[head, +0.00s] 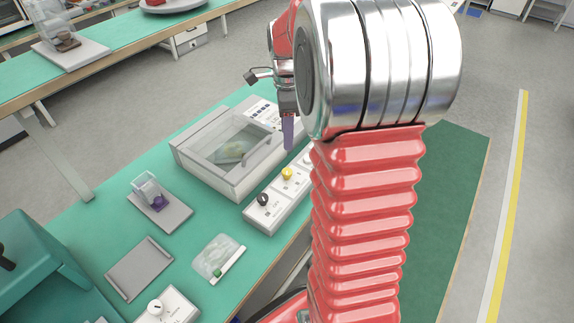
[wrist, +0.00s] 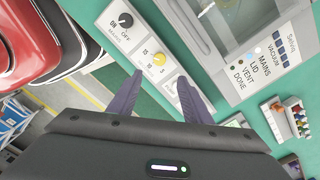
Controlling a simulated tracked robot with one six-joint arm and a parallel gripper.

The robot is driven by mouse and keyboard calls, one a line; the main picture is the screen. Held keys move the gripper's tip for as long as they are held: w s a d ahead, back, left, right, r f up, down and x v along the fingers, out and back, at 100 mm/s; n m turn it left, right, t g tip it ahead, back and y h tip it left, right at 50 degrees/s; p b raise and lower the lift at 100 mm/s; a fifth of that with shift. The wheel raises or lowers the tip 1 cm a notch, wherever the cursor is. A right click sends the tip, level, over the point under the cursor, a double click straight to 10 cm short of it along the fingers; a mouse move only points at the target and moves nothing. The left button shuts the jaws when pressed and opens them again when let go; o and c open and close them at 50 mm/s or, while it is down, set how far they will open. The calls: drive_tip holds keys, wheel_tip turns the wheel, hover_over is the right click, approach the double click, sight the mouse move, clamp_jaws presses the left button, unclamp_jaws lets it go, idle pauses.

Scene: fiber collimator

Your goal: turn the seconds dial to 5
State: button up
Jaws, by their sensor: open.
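The yellow seconds dial (head: 287,173) sits in the middle of a white control box (head: 269,222) on the green bench. In the wrist view the yellow dial (wrist: 159,59) shows beside the printed numbers 15, 10 and 5. I cannot tell which number it points at. My gripper (wrist: 158,98) is open and empty, its two purple fingers apart, with the dial seen between and beyond the tips. In the head view one finger of my gripper (head: 288,132) points down above the box, apart from the dial.
A black mains knob (wrist: 125,20) is beside the dial. A clear-lidded vacuum chamber (head: 182,151) stands right behind the control box. A grey plate with a clear holder (head: 172,217), a clear dish (head: 215,258) and another knob box (head: 165,304) are on the bench at left.

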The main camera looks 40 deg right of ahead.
sight(287, 170)
wheel_tip(287, 170, down, 14)
drive_tip(key=shift+r, duration=0.1)
idle(0.8)
drive_tip(key=shift+c, duration=0.6)
drive_tip(key=c, duration=0.9)
